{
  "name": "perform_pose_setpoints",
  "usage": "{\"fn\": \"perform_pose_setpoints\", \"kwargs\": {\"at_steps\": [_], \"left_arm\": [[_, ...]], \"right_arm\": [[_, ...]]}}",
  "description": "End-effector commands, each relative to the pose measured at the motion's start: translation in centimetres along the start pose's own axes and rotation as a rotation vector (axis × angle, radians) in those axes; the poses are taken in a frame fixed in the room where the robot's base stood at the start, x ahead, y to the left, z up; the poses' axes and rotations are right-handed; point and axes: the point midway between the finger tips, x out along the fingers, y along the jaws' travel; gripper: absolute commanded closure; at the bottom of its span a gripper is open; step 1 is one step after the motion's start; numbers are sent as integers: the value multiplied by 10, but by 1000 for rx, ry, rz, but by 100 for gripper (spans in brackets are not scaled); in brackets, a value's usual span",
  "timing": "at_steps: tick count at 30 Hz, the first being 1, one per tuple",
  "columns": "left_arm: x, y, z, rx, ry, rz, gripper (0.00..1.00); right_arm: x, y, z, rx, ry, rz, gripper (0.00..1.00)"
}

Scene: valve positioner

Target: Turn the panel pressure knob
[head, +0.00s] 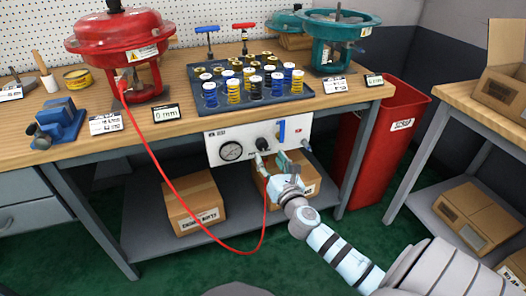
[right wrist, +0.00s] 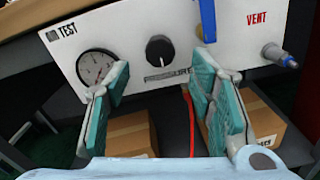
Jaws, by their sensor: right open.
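The black pressure knob (head: 262,143) sits on the white test panel (head: 214,136) under the bench's front edge. In the right wrist view the knob (right wrist: 158,48) has a white pointer mark, and the word PRESSURE is partly visible below it. My right gripper (head: 275,160) is open in front of the panel, just below the knob. In the right wrist view the teal-padded fingers of my right gripper (right wrist: 160,68) stand wide apart, with the knob framed between and beyond their tips. Nothing is held. My left gripper is not in view.
A pressure gauge (right wrist: 97,66) is left of the knob. A blue lever (right wrist: 207,18) and a vent fitting (right wrist: 279,55) are to its right. A red hose (head: 176,190) hangs from the red actuator (head: 118,38) to the panel. Boxes (head: 194,203) stand on the lower shelf.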

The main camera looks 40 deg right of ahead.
Motion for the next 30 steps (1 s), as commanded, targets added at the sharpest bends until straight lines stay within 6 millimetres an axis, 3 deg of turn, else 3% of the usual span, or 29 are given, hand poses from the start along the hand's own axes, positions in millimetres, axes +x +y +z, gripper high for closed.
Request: {"fn": "perform_pose_setpoints", "kwargs": {"at_steps": [3,9,20,28,30], "left_arm": [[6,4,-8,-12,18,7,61],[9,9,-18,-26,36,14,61],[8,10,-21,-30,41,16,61],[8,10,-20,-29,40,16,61],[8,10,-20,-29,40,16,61]], "right_arm": [[32,-1,-2,4,-1,-1,50],[64,0,-2,5,1,-1,50],[71,0,-2,5,3,0,52],[70,0,-2,5,3,0,95],[70,0,-2,5,3,0,98]]}}
